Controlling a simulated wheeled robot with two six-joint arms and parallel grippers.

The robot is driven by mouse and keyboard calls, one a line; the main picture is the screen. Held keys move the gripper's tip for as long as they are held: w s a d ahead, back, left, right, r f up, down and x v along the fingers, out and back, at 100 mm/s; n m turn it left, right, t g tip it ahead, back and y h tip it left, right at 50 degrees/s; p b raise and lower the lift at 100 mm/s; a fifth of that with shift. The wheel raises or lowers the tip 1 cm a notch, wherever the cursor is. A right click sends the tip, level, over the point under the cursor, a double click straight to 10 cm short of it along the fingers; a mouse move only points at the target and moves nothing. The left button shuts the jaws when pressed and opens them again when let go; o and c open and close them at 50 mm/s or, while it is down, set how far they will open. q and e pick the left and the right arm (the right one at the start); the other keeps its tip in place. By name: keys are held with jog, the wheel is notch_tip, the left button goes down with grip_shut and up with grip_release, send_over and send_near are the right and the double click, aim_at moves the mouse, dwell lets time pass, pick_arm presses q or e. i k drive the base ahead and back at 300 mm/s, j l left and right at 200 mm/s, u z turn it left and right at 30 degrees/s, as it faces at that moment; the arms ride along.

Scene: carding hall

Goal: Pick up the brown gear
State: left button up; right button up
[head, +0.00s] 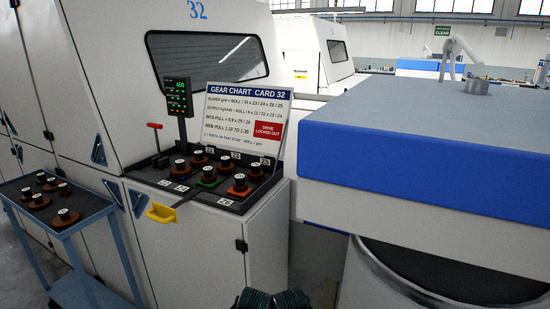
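Several brown gears with black hubs lie on the blue cart's top (88,208) at the left; one brown gear (66,222) sits at its front, apart from the others. On the black tray (150,172) of the machine, several gears sit on coloured bases; an orange-brown gear (239,191) is at the front right and a reddish one (257,175) behind it. I cannot tell which one is meant. Neither gripper shows clearly; a dark ribbed shape cut off at the bottom edge cannot be made out.
A gear chart board (240,115) stands behind the tray. A yellow handle (161,212) juts out at the tray's front, and a red-topped lever (155,127) stands at its left. A large blue and white machine (430,140) fills the right side, above a round can (390,280).

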aim_at(226, 166)
jog(key=i+j+z, duration=0.2)
jog(key=j+z, duration=0.2)
jog(key=j, duration=0.4)
jog(key=j+z, duration=0.45)
jog(key=j, duration=0.4)
